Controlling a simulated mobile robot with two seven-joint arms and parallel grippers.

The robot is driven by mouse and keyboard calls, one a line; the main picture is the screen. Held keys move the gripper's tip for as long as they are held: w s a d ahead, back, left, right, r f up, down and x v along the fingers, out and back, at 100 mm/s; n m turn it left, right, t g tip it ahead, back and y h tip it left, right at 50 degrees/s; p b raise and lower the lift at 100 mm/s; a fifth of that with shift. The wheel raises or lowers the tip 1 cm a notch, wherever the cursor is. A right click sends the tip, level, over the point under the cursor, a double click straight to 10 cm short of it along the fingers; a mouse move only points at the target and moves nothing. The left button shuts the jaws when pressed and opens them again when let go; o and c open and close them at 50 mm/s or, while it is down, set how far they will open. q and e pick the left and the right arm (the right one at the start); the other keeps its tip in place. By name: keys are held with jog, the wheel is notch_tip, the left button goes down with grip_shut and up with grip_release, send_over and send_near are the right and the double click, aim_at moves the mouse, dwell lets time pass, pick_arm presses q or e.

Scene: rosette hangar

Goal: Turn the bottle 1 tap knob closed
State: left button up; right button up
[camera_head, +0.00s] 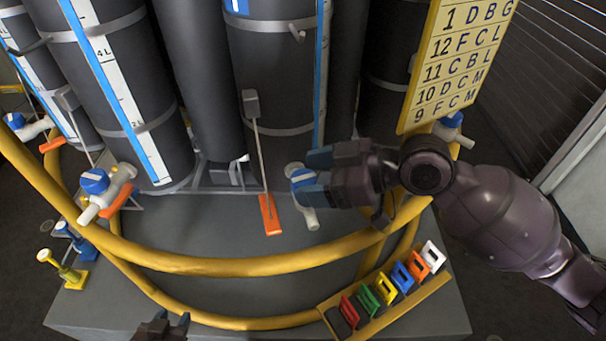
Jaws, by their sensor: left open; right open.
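A tap with a blue and white knob (296,170) and a white spout (309,218) stands at the foot of the middle dark bottle (270,90). My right gripper (311,173) comes in from the right and is open, with its bluish fingertips at the right side of this knob. I cannot tell whether they touch it. Another tap with a blue knob (95,181) stands lower left. No bottle number is readable, so I cannot tell which is bottle 1. My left gripper (172,322) is open and only partly in view at the bottom edge, far from the taps.
A yellow rail (230,266) curves in front of the bottles. A yellow rack (385,310) with several coloured tags stands lower right. A yellow lettered sign (455,60) is above my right arm.

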pick_arm(q)
jog(key=shift+w+r, duration=0.3)
pick_arm(e)
jog(key=shift+x, duration=1.05)
jog(key=c, duration=0.9)
jog(key=shift+r+p, duration=0.1)
jog(key=shift+p, duration=0.25)
jog(key=shift+r+m+t+p, duration=0.15)
jog(key=shift+m+t+p, duration=0.5)
jog(key=shift+p, duration=0.45)
pick_arm(q)
jog(key=shift+w+r, duration=0.15)
jog(key=shift+r, duration=0.9)
jog(key=shift+w+r, duration=0.15)
jog(key=shift+r, duration=0.9)
pick_arm(e)
jog(key=shift+t, duration=0.25)
